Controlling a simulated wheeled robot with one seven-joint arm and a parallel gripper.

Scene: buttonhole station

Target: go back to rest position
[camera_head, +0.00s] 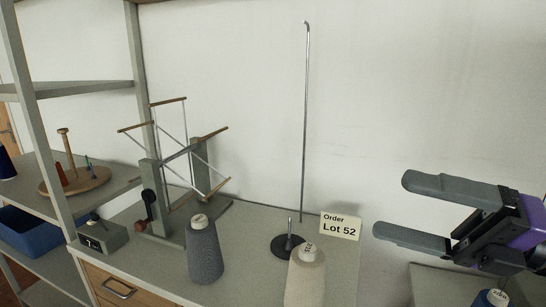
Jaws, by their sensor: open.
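My gripper (425,218) is at the right of the head view, with its two grey fingers spread apart and pointing left. Nothing is between the fingers. It is in the air in front of the wall, right of the order card, and touches nothing that I can see.
A table (245,225) holds a grey yarn cone (204,252), a cream cone (305,279), a thin rod on a black base (286,246), a "Lot 52" card (340,226) and a yarn winder (151,190). A shelf (68,93) is left.

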